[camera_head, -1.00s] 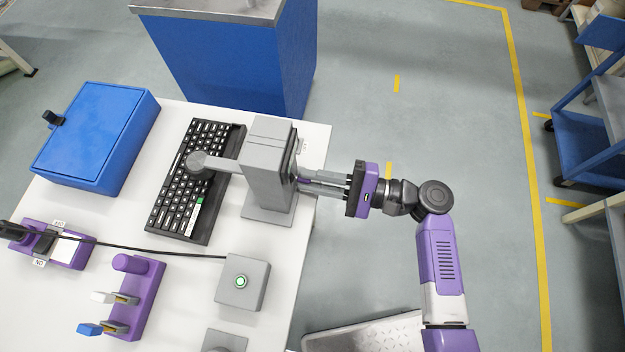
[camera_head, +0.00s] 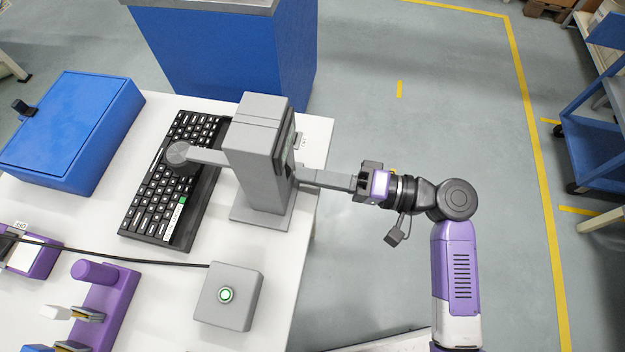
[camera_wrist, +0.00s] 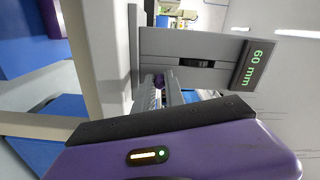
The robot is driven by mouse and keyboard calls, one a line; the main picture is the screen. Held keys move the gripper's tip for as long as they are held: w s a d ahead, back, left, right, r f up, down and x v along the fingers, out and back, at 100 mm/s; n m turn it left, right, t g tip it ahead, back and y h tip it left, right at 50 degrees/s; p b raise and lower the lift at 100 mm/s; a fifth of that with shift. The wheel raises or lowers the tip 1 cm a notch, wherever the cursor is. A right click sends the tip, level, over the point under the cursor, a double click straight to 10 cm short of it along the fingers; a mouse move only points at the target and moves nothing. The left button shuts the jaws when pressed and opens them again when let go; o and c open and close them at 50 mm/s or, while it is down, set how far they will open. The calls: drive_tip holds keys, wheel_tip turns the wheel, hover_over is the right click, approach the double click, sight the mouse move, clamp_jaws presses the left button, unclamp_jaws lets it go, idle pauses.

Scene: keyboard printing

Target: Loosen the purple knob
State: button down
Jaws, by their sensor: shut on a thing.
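The grey stand (camera_head: 262,165) stands upright at the table's right edge, with an arm and round head reaching over the black keyboard (camera_head: 165,185). My gripper (camera_head: 304,175) reaches in from the right to the stand's right side. In the wrist view, my gripper (camera_wrist: 162,88) has its two grey fingers closed on the small purple knob (camera_wrist: 158,79), which shows between the tips. In the head view the knob is hidden by the fingers and stand. A grey block with a green "60 mm" display (camera_wrist: 252,65) sits beside the knob in the wrist view.
A blue box (camera_head: 75,128) lies at the table's left. A grey box with a green button (camera_head: 228,296) and a purple holder (camera_head: 112,305) are at the front. A black cable (camera_head: 130,258) crosses the table (camera_head: 200,275).

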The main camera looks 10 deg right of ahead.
drive_tip(key=shift+f+n+b, duration=0.2)
drive_tip(key=shift+n+b, duration=1.6)
drive_tip(key=shift+n, duration=0.2)
drive_tip(key=shift+r, duration=0.1)
drive_tip(key=c, duration=1.4)
unclamp_jaws()
drive_tip(key=v, duration=0.8)
